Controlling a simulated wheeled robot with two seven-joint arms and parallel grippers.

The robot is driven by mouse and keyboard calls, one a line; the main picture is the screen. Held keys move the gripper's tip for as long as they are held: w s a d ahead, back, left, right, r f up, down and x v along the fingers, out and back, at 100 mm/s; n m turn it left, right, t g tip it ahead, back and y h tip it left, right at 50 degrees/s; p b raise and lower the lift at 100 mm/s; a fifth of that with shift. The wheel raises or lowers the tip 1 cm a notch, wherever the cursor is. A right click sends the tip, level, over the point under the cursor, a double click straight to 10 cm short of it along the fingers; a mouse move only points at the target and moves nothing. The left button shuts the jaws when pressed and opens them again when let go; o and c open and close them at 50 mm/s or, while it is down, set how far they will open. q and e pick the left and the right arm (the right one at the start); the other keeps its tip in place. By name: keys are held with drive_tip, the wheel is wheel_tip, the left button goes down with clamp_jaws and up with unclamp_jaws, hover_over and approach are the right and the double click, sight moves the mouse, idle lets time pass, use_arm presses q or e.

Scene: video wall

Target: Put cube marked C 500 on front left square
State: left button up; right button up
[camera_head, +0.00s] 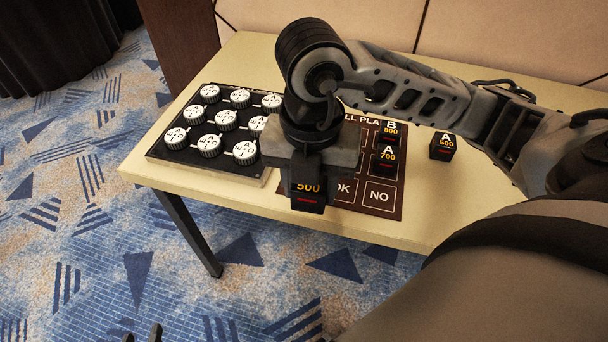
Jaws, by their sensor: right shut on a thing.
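My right gripper (310,172) is shut on a black cube (308,199) with yellow "500" and a small red line. Its letter is hidden by the gripper. The cube is at the front left of the dark brown mat (398,210), over or on the front left square, which it covers; I cannot tell whether it touches the mat. Squares reading "OK" and "NO" show to its right. My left gripper (142,336) barely shows at the bottom edge, its tips apart, away from the table.
Black cubes B 800 (390,129) and A 700 (386,158) stand on the mat's right side. Cube A 500 (443,146) stands on the table (420,205) right of the mat. A black board (168,150) with several white-topped knobs lies left.

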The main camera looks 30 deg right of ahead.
drive_tip(key=shift+w+m, duration=0.1)
drive_tip(key=shift+m, duration=0.3)
drive_tip(key=w+d+f, duration=0.2)
drive_tip(key=w+f, duration=0.1)
drive_tip(key=w+d+f+b, duration=0.1)
drive_tip(key=w+d+f, duration=0.1)
drive_tip(key=w+f, duration=0.1)
drive_tip(key=w+d+f, duration=0.2)
drive_tip(key=w+f, duration=0.1)
drive_tip(key=w, duration=0.2)
drive_tip(key=shift+w+d, duration=0.1)
drive_tip(key=shift+d, duration=0.2)
drive_tip(key=shift+w+d+f, duration=0.2)
drive_tip(key=shift+w+f, duration=0.05)
drive_tip(key=shift+f, duration=1.75)
drive_tip(key=shift+f, duration=0.15)
drive_tip(key=o, duration=1)
